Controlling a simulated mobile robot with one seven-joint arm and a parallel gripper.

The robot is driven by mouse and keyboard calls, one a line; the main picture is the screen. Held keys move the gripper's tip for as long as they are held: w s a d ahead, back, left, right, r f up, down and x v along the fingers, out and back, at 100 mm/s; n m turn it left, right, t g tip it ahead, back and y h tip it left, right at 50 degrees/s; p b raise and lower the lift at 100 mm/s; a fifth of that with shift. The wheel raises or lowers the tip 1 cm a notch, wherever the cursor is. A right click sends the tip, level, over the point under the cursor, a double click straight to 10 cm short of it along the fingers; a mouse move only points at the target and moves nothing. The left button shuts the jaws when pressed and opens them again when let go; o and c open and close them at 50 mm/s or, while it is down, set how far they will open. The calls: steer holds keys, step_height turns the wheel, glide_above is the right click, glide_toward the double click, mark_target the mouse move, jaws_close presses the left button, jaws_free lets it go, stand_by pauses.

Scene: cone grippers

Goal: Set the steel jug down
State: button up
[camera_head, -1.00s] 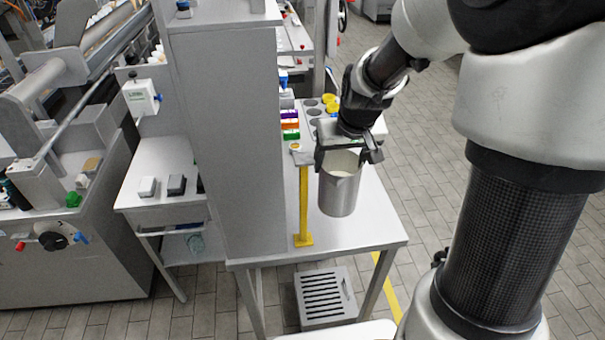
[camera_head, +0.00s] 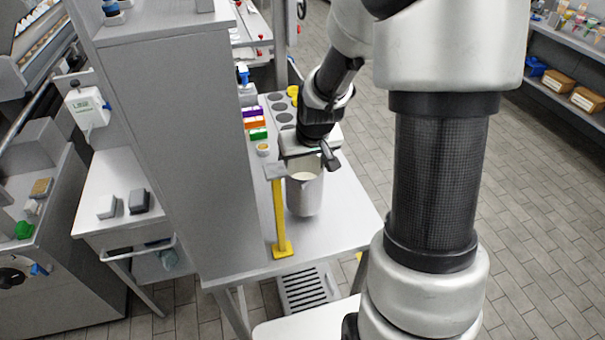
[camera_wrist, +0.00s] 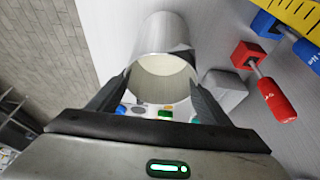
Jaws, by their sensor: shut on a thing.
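The steel jug (camera_head: 303,197) is a plain metal cylinder with pale contents near its rim. It is upright over the grey table (camera_head: 340,222), just right of a yellow post (camera_head: 279,215). My gripper (camera_head: 308,160) is shut on the jug near its rim, from above. In the wrist view the jug (camera_wrist: 160,36) sits between the two dark fingers (camera_wrist: 158,92). I cannot tell whether its base touches the tabletop.
Several coloured boxes (camera_head: 255,124) and a tray with round holes (camera_head: 283,117) stand behind the jug. A tall grey cabinet (camera_head: 175,150) rises at the left. The wrist view shows a red-handled tool (camera_wrist: 272,92) nearby. The table's right front is clear.

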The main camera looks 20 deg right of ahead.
mark_target(304, 174)
steer(key=shift+f, duration=1.6)
steer(key=shift+f, duration=0.15)
steer(key=o, duration=2.1)
steer(key=shift+c, duration=0.2)
